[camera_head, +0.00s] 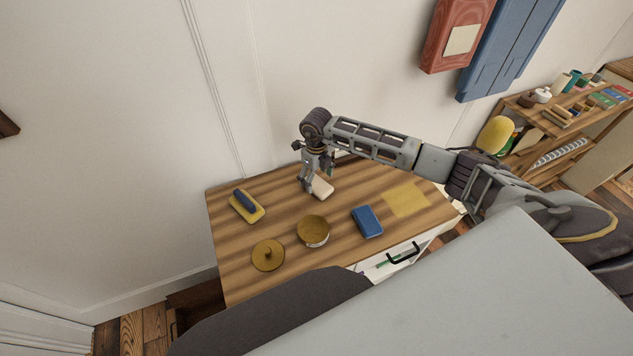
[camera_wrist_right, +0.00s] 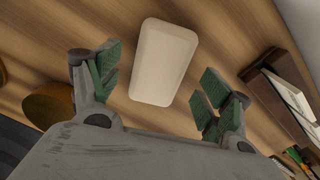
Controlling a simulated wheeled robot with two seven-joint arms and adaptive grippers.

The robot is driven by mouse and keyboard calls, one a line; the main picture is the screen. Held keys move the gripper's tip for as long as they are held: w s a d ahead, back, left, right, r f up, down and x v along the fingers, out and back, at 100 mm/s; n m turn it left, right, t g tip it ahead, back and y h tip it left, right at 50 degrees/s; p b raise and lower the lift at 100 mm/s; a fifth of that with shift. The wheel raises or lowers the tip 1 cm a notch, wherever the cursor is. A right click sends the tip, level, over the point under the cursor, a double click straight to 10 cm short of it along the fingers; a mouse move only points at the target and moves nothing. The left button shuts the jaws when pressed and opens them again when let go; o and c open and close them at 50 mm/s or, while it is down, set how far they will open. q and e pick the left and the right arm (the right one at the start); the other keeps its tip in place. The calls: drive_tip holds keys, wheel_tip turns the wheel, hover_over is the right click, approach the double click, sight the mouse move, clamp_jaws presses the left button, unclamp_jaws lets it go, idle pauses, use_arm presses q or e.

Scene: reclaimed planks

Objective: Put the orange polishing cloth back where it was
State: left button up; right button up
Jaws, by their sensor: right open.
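No cloth that is clearly orange shows in either view. A flat yellow-tan square (camera_head: 405,199) lies on the right part of the wooden tabletop (camera_head: 232,277); I cannot tell whether it is a cloth or a marked patch. My right gripper (camera_head: 312,184) is over the back of the tabletop, beside a cream block (camera_head: 322,188). In the right wrist view the gripper (camera_wrist_right: 150,90) is open and empty, with the cream block (camera_wrist_right: 163,62) lying ahead between its spread fingers. My left gripper is not in view.
A yellow piece (camera_head: 240,212) with a blue bar on top, a round tin (camera_head: 313,231), a knobbed lid (camera_head: 268,256) and a blue block (camera_head: 367,222) stand on the tabletop. A black-handled drawer (camera_head: 403,254) is at the front right. A shelf (camera_head: 545,122) stands farther right.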

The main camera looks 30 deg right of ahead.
sight(317, 183)
wheel_tip(317, 183, up, 10)
drive_tip(key=b, duration=0.1)
drive_tip(key=shift+f, duration=0.2)
idle(0.7)
